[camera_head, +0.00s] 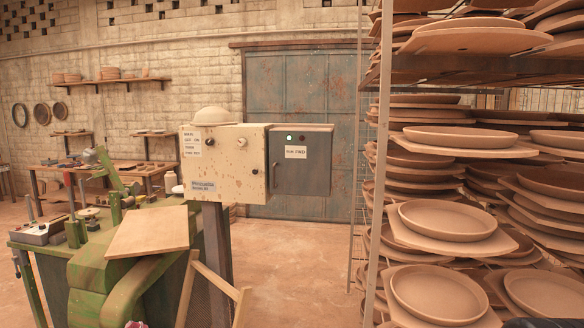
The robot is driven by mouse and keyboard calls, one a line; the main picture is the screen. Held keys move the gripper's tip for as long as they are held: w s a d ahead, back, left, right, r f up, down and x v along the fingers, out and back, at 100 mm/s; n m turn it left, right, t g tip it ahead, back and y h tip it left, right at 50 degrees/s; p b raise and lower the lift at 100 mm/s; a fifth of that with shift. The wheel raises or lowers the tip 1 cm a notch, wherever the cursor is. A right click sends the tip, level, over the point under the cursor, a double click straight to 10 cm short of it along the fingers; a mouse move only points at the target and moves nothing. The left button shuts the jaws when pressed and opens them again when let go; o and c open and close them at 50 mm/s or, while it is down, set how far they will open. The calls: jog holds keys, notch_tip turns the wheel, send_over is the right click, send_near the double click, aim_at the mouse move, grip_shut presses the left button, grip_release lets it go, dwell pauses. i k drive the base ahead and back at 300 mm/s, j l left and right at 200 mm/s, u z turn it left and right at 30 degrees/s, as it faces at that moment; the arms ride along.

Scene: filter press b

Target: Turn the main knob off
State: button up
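A cream control box (228,168), spotted with rust, stands on a dark post in the middle of the view. Two small knobs sit on its front: a left knob (211,142) beside a white printed label (191,142), and a right knob (241,142). The label seems to begin with "MAIN", but its small print and the knobs' settings are too small to read surely. My gripper is not in view.
A green machine (100,280) with a tilted wooden board (148,232) stands left of the post. A tall rack (372,200) of clay plates fills the right side. Open floor (295,270) lies between post and rack. A blue-grey metal door (300,85) is behind.

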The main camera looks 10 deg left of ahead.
aim_at(209, 141)
jog(key=u, duration=0.8)
jog(key=i+u, duration=0.2)
jog(key=u, duration=0.15)
jog(key=i+u, duration=0.2)
jog(key=u, duration=0.15)
jog(key=i+u, duration=0.2)
jog(key=u, duration=0.15)
